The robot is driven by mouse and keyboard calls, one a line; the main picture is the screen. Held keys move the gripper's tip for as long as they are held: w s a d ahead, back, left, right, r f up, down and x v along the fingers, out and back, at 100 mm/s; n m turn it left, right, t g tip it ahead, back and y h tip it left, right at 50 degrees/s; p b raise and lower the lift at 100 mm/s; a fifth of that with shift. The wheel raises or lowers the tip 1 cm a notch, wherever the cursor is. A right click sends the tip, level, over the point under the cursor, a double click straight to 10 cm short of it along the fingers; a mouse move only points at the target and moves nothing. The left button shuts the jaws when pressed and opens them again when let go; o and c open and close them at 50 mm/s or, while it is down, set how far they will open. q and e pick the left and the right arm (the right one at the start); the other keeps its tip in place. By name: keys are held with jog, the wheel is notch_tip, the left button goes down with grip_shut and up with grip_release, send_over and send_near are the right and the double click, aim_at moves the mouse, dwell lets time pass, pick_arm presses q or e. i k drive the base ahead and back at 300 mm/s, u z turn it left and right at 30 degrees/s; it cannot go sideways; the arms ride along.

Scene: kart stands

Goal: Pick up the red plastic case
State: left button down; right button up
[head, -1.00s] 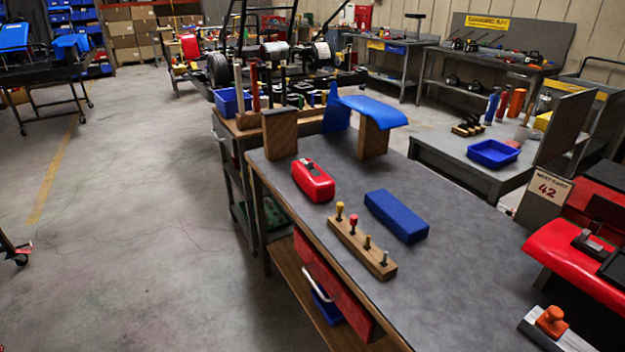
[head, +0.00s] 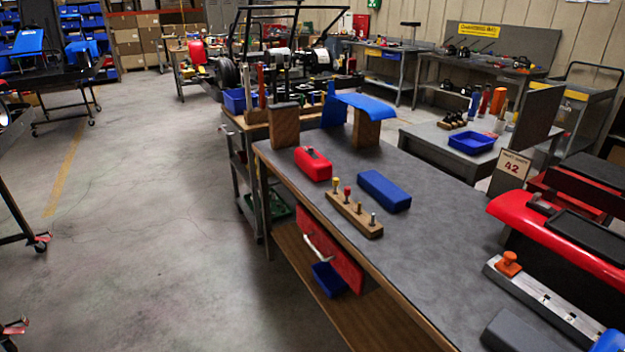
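The red plastic case (head: 313,164) is a small rounded red box with a dark handle or latch on top. It sits on the grey workbench top (head: 420,240), near its left edge, in front of a wooden block. Nothing touches it from above. Neither of my grippers shows in the head view.
A blue box (head: 384,191) lies right of the case. A wooden rack with several coloured pegs (head: 354,215) stands in front. Wooden blocks (head: 285,125) with a blue curved panel (head: 362,103) stand behind. Open floor (head: 150,230) lies left of the bench.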

aim_at(318, 168)
jog(key=z, duration=0.3)
jog(key=k, duration=0.3)
jog(key=u, duration=1.35)
jog(key=i, duration=1.65)
jog(key=z, duration=1.1)
jog(key=i, duration=0.85)
jog(key=z, duration=0.75)
